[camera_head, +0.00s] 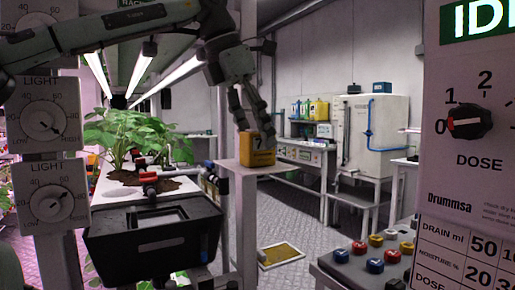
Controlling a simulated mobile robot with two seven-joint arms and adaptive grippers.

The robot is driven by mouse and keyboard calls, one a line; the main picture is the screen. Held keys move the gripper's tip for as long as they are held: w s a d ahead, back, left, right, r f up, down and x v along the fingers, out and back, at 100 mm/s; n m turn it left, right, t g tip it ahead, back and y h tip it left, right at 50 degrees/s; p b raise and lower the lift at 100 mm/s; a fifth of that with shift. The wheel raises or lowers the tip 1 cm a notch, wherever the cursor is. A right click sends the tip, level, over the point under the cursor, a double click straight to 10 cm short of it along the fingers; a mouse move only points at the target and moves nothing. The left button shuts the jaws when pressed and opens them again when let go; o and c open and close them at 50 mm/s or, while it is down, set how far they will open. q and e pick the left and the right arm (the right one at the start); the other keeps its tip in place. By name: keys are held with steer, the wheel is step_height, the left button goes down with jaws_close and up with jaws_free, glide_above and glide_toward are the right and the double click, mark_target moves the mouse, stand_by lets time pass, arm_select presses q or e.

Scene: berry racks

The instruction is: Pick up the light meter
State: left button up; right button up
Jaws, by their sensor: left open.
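A small yellow box with a dark face and a number 7 (257,154) sits on a small pale ledge (228,168) at the picture's middle; it looks like the light meter, though its face is too small to read fully. My left gripper (253,122) comes in from the upper left and points down, its fingers spread just above the box. The fingertips overlap the box's top edge in the picture; I cannot tell whether they touch. Nothing is held. My right gripper is not in view.
A black box (155,250) and a plant bed (130,185) with red-handled valves lie left of the ledge. Light dials (52,195) line the left post. A dose panel (470,160) and a button console (375,262) stand at right. Open floor lies behind.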

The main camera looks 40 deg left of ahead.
arm_select(q)
steer(key=shift+w+f, duration=0.3)
steer(key=shift+f, duration=0.35)
steer(key=shift+r, duration=0.1)
jaws_close()
